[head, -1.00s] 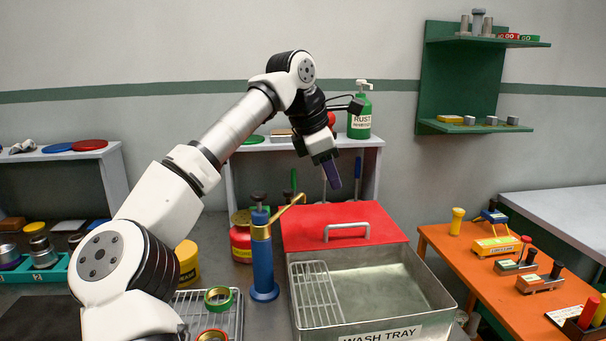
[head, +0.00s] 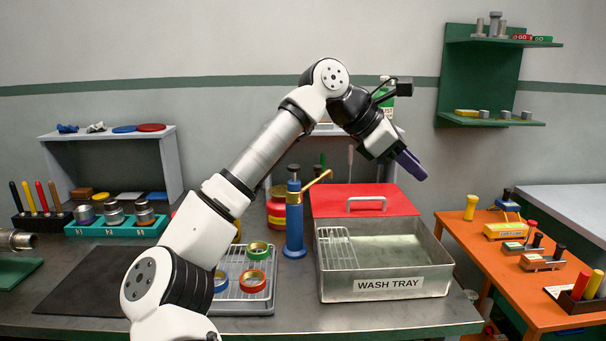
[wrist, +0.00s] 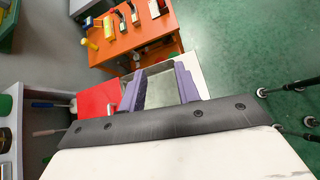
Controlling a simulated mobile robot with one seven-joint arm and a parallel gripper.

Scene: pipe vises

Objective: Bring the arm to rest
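My arm is raised over the bench. My gripper (head: 411,165) has purple fingers and hangs above the right part of the wash tray, pointing down to the right. In the wrist view my gripper (wrist: 158,72) shows its two fingers well apart with nothing between them. The metal wash tray (head: 388,285) lies below, and part of it shows through the gap between the fingers. Its red lid (head: 340,203) stands behind it, also seen at the left of the fingers in the wrist view.
A blue pump bottle (head: 294,230) with a brass spout stands left of the tray. A wire rack (head: 233,290) holds several coloured rings. An orange table (head: 520,290) with small tools is at the right. A green wall shelf (head: 490,120) hangs at the back right. The air around the gripper is clear.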

